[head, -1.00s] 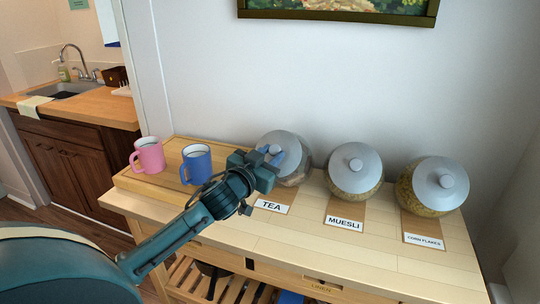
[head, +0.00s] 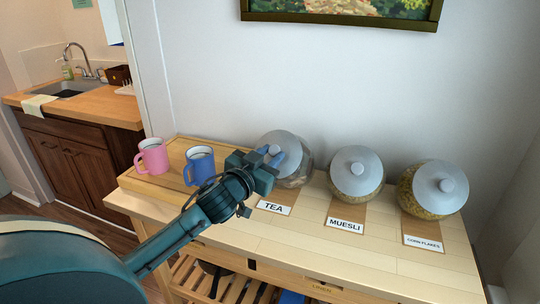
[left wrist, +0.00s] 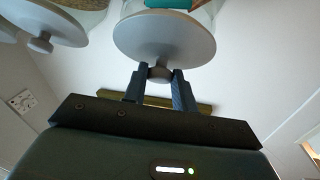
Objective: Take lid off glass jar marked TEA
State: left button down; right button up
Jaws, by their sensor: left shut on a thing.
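The glass jar marked TEA (head: 296,178) stands on the wooden sideboard, behind its TEA label (head: 274,207). Its round grey lid (head: 281,141) sits on the jar's mouth, with a knob in the middle. My left gripper (head: 274,155) is at the lid, its blue fingers either side of the knob. In the left wrist view the fingers (left wrist: 159,78) are shut on the knob of the lid (left wrist: 165,35). The gripper hides part of the jar in the head view. My right gripper is not in view.
A muesli jar (head: 354,182) and a corn flakes jar (head: 420,202), both lidded, stand to the right. A pink mug (head: 153,157) and a blue mug (head: 201,170) stand on a wooden tray (head: 135,184) at left, the blue one close to my arm.

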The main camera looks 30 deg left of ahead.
pick_arm(q)
jog(key=s+d+r+p, duration=0.1)
jog(key=s+r+p, duration=0.3)
jog(key=shift+s+p, duration=0.2)
jog(key=shift+p, duration=0.2)
dwell(0.6)
